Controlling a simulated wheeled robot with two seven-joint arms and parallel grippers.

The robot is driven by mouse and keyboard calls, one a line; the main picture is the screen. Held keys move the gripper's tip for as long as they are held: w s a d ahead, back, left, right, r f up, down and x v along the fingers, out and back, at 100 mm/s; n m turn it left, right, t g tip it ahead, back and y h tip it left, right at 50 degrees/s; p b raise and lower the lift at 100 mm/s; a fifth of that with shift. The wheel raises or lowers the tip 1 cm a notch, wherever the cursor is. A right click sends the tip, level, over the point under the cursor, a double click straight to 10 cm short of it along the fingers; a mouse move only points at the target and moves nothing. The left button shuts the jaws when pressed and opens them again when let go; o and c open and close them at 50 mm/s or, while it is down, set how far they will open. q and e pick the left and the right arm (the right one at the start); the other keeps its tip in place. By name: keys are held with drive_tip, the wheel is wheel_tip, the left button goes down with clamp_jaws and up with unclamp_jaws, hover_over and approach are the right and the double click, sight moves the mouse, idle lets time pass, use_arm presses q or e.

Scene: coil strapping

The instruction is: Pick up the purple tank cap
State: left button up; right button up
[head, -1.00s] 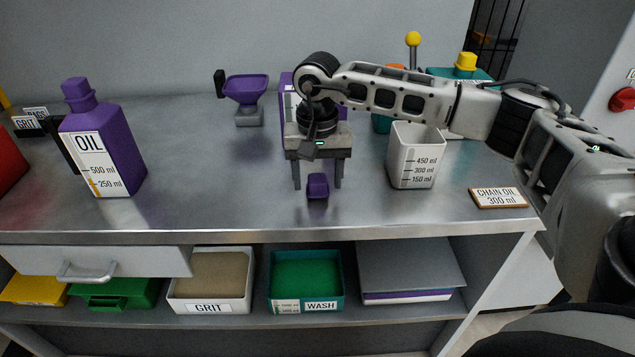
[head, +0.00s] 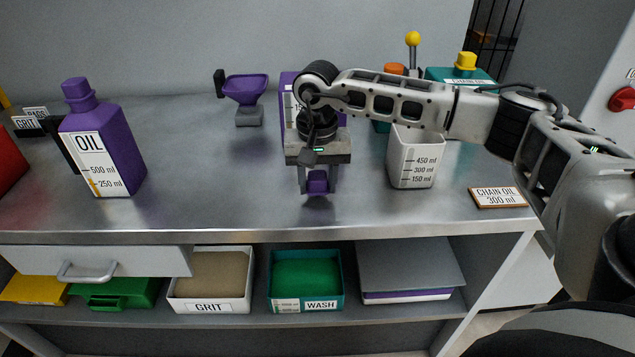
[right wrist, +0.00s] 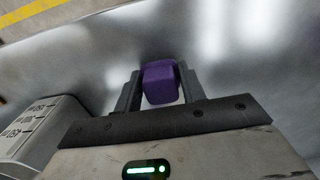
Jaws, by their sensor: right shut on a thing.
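The purple tank cap (head: 318,182) is a small purple block at the front middle of the metal bench. My right gripper (head: 318,188) points down over it, with one finger against each side. In the right wrist view the cap (right wrist: 160,82) sits between the two fingers (right wrist: 160,92), which are shut on it. I cannot tell whether the cap is clear of the bench. A purple tank (head: 288,100) stands behind my right gripper, mostly hidden by it. My left gripper is not in view.
A white measuring cup (head: 414,158) stands close to the right of my right gripper. A chain oil sign (head: 498,197) lies further right. A purple oil bottle (head: 115,150) stands at the left, and a purple funnel (head: 246,90) at the back. The bench between them is clear.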

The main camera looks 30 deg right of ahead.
wheel_tip(320, 180, up, 2)
drive_tip(key=shift+r, duration=0.2)
drive_tip(key=s+a+r+b, duration=0.2)
drive_tip(key=s+a+r, duration=0.5)
drive_tip(key=s+r, duration=0.3)
drive_tip(key=shift+s, duration=1.1)
